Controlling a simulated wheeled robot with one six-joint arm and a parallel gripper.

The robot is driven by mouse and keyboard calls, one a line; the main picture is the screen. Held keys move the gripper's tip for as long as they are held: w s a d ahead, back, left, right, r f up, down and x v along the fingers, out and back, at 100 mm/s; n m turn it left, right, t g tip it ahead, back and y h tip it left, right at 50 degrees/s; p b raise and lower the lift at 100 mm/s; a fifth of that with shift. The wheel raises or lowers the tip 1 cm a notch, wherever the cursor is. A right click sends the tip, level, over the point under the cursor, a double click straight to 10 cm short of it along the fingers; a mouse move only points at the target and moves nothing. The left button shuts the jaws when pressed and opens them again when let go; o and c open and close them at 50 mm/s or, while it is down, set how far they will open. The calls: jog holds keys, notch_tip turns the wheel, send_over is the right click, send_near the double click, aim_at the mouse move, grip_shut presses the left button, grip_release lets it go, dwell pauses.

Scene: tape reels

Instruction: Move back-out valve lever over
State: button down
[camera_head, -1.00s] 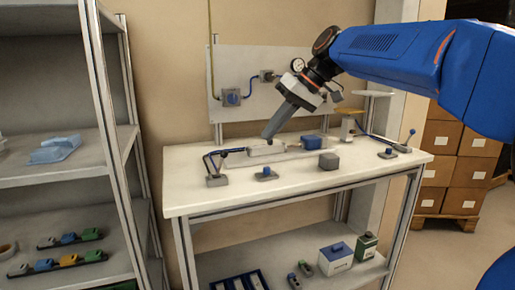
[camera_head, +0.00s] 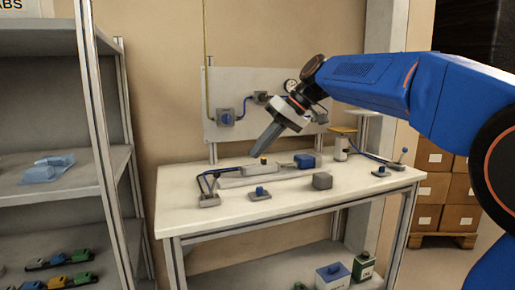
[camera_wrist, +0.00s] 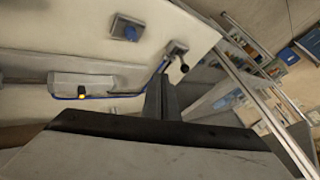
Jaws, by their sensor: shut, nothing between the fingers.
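A grey valve block (camera_head: 209,200) stands at the left front of the table with a lever; in the wrist view its block (camera_wrist: 178,47) carries a dark-knobbed lever (camera_wrist: 184,68). I cannot tell which is the back-out valve. A long grey cylinder (camera_head: 235,181) with an orange light (camera_wrist: 82,94) lies behind, joined to the left valve by a blue hose (camera_wrist: 120,94). My gripper (camera_head: 254,153) is shut and empty, tilted down-left above the cylinder and apart from both levers. Its fingers (camera_wrist: 161,98) show in the wrist view.
A blue-buttoned block (camera_head: 259,194) and a grey cube (camera_head: 322,181) stand on the white table (camera_head: 290,212). A blue box (camera_head: 304,161) sits at the cylinder's right end. An upright panel (camera_head: 240,92) stands behind. A shelf rack (camera_head: 108,100) is at left.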

aim_at(214, 183)
jog(key=x, duration=0.7)
jog(key=shift+a+f, duration=0.2)
jog(key=shift+a, duration=0.05)
jog(key=shift+s+a+r, duration=0.2)
jog(key=shift+s+a, duration=0.25)
jog(key=shift+a, duration=0.35)
jog(key=shift+s+a+r, duration=0.2)
jog(key=shift+s+a, duration=0.2)
jog(key=shift+a, duration=0.4)
jog(key=shift+a+r, duration=0.1)
